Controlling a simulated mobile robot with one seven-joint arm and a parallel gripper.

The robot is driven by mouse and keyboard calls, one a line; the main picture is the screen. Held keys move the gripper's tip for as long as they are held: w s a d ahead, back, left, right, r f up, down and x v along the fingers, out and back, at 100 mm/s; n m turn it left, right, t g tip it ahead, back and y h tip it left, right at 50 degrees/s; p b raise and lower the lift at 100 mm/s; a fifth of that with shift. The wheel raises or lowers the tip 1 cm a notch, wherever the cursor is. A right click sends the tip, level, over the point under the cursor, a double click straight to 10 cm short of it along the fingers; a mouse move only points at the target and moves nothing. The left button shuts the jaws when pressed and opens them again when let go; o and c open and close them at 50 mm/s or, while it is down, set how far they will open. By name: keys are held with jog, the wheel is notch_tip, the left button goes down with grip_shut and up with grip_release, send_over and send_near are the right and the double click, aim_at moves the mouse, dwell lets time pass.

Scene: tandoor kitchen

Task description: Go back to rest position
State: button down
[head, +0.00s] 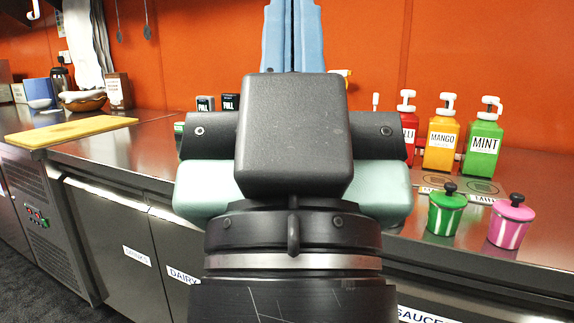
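My gripper (293,8) is in the middle of the head view, raised in front of the counter with its two light blue fingers pointing up. The fingers lie side by side with only a thin dark line between them, so it looks shut. I see nothing held between them. The gripper's dark grey body and pale green sides hide the middle of the counter.
The steel counter (125,150) runs across the view above fridge doors. At right stand a mango bottle (441,138), a green mint bottle (483,145), a green pot (445,212) and a pink pot (511,222). A cutting board (70,131) lies at left.

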notch_tip(320, 180, up, 37)
jog(key=p, duration=3.5)
jog(key=shift+w+a+r, duration=0.15)
jog(key=shift+a+r, duration=0.05)
